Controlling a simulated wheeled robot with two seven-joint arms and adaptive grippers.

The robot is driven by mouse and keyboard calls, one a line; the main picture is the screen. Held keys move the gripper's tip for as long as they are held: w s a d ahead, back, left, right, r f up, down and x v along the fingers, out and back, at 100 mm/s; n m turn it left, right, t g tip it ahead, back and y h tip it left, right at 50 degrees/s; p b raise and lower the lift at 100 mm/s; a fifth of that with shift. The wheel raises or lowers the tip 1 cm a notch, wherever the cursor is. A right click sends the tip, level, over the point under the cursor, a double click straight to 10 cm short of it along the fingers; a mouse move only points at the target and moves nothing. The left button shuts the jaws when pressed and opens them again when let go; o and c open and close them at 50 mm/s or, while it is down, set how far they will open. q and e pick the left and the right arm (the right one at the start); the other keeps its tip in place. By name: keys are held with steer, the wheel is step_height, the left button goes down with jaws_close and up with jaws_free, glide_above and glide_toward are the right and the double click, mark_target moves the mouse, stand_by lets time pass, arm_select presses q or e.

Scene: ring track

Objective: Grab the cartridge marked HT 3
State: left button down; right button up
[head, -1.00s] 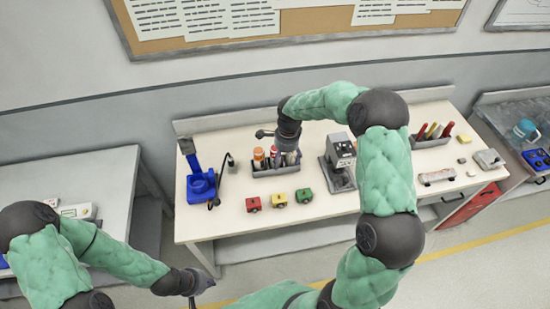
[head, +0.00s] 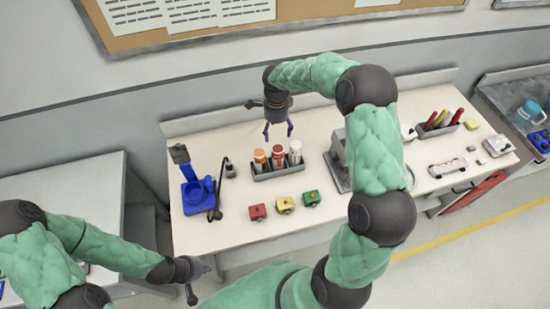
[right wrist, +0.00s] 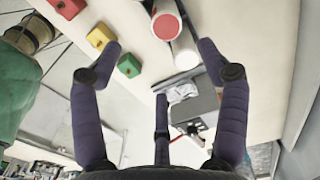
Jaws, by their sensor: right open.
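A dark rack (head: 278,172) on the workbench holds an orange-topped cartridge (head: 260,158), a red-topped cartridge (head: 277,155) and a white cartridge (head: 295,153). Their markings are too small to read, so I cannot tell which is HT 3. My right gripper (head: 278,132) is open and empty, fingers pointing down, just above and behind the rack. In the right wrist view, the red cap (right wrist: 167,26) shows beyond the spread fingers, beside a white cylinder (right wrist: 185,50). My left gripper (head: 200,280) is low at the bench's front left; its jaws are unclear.
A red block (head: 257,211), a yellow block (head: 284,204) and a green block (head: 311,198) lie in front of the rack. A blue device (head: 197,193) stands left. A grey machine (head: 337,165) right of the rack is partly hidden by my right arm.

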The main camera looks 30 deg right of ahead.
steer(key=b, duration=0.4)
glide_above(276, 149)
step_height(276, 149, down, 5)
steer(key=shift+w+a+r, duration=0.1)
steer(key=shift+w+a, duration=0.05)
steer(key=shift+f+b, duration=0.75)
steer(key=shift+f, duration=0.1)
step_height(276, 149, down, 5)
steer(key=shift+f, duration=0.15)
steer(key=f, duration=0.3)
steer(key=d+f, duration=0.1)
steer(key=shift+s+f, duration=0.15)
steer(key=shift+s, duration=0.1)
steer(key=shift+f, duration=0.5)
steer(key=shift+c, duration=0.3)
steer(key=shift+r, duration=0.1)
jaws_close()
